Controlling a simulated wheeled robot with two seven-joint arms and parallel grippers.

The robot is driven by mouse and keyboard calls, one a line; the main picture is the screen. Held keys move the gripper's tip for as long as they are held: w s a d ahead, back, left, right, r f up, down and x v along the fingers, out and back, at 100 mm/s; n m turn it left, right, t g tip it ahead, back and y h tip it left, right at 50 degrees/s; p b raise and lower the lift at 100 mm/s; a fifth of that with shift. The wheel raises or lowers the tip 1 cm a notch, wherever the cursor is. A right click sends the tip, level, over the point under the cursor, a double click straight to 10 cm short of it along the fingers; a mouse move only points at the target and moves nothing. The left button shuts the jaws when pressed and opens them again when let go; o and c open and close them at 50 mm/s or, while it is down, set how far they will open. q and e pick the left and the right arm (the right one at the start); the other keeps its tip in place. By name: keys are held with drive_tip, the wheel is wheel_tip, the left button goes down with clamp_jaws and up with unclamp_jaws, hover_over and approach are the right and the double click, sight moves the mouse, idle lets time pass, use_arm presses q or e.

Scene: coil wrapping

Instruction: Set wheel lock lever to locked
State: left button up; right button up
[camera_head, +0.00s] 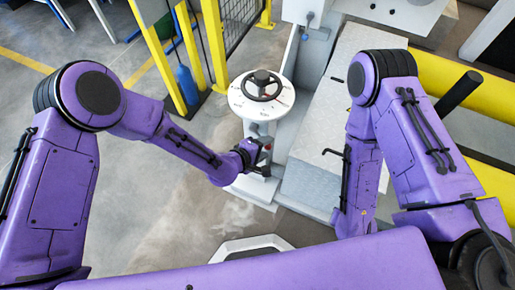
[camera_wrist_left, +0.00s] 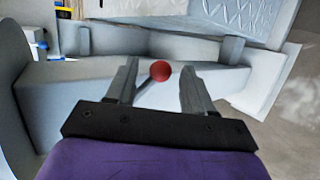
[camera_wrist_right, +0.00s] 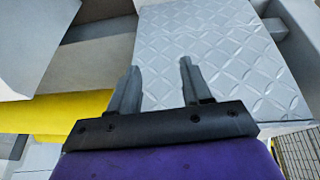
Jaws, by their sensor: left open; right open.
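The wheel lock lever (camera_wrist_left: 145,86) is a thin rod with a red ball knob (camera_wrist_left: 160,71) on a grey machine pedestal. In the left wrist view the knob shows between the two fingers of my left gripper (camera_wrist_left: 157,78), which is open; I cannot tell if a finger touches it. In the head view my left gripper (camera_head: 262,157) is at the pedestal, below the round white top with the black handwheel (camera_head: 262,85). My right gripper (camera_wrist_right: 158,72) is open and empty over a grey tread plate (camera_wrist_right: 215,50); in the head view it is hidden.
Yellow posts with a mesh fence (camera_head: 240,35) stand behind the pedestal. A grey walkway (camera_head: 335,100) lies to its right, with a thick yellow rail (camera_head: 470,90) beyond. The concrete floor (camera_head: 190,215) on the left is mostly clear.

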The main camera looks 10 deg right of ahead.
use_arm(q)
drive_tip(key=v, duration=0.6)
drive_tip(key=shift+r+p, duration=0.15)
drive_tip(key=shift+p, duration=0.15)
drive_tip(key=shift+s+a, duration=0.1)
drive_tip(key=shift+a, duration=0.05)
